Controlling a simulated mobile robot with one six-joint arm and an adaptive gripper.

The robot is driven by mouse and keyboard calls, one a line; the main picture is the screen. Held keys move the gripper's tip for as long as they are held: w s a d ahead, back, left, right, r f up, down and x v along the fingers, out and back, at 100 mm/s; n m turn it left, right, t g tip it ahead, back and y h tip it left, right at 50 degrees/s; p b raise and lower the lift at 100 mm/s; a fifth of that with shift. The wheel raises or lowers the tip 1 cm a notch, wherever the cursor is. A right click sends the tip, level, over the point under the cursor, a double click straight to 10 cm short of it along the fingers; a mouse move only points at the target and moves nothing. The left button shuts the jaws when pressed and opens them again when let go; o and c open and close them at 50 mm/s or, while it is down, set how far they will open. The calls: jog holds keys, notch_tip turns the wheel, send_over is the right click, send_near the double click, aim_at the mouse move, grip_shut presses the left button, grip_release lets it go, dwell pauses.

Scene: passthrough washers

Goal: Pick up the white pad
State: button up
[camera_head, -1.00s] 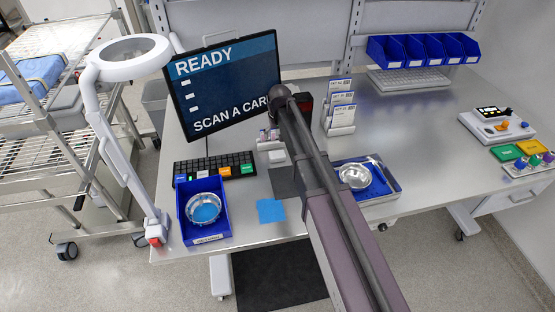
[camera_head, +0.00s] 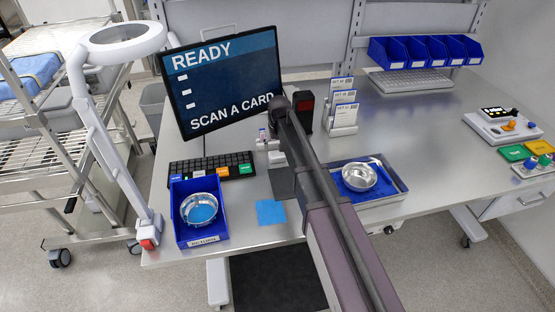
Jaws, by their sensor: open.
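I cannot make out a white pad for certain. A small white block (camera_head: 277,158) shows at the upper end of a dark grey mat, close to the left of my arm, but I cannot tell if it is the pad. My arm reaches up from the bottom of the head view over the bench and covers part of its middle. My gripper is not visible.
On the bench (camera_head: 420,130) stand a screen (camera_head: 225,80), keyboard (camera_head: 212,168), blue bin with a metal bowl (camera_head: 200,238), blue square (camera_head: 270,212), tray with a silver bowl (camera_head: 395,196) and card rack (camera_head: 342,128). A lamp (camera_head: 125,170) rises at the left edge.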

aim_at(277, 154)
jog(key=shift+f, duration=0.15)
jog(key=f+b, duration=0.5)
jog(key=shift+w, duration=0.25)
dwell(0.4)
dwell(0.5)
jog(key=shift+r, duration=0.1)
jog(key=c, duration=0.6)
